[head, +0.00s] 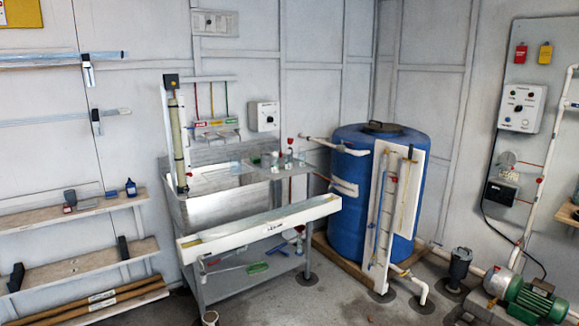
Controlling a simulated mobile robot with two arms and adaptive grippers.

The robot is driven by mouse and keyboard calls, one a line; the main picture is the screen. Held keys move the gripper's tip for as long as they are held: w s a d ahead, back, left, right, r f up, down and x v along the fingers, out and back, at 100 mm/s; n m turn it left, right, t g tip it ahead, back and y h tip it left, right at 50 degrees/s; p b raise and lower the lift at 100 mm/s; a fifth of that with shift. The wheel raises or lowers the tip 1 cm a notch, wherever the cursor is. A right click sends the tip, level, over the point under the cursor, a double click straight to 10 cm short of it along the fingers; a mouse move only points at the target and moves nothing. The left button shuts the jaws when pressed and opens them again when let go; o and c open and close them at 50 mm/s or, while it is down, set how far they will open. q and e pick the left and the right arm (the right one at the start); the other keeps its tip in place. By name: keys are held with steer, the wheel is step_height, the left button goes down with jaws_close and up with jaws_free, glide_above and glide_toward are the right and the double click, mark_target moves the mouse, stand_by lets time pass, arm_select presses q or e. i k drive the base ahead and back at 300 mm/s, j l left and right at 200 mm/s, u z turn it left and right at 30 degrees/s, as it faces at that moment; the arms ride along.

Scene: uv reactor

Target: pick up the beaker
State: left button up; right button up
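Several small clear glass vessels stand on the raised metal shelf (277,173) at the right of the steel sink bench. Another glass vessel (287,165) stands near the shelf's right side, close to red-topped items. They are too small to tell apart surely. Neither of my grippers is in view.
A long white trough (262,228) runs across the bench front. A big blue tank (350,205) stands to the right behind white piping. Wall shelves (70,212) are on the left. A green motor (530,299) sits at lower right. Grey floor is open at front centre.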

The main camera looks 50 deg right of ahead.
mark_target(235, 162)
steer(key=z, duration=1.25)
steer(key=i+z, duration=0.15)
steer(key=i, duration=0.35)
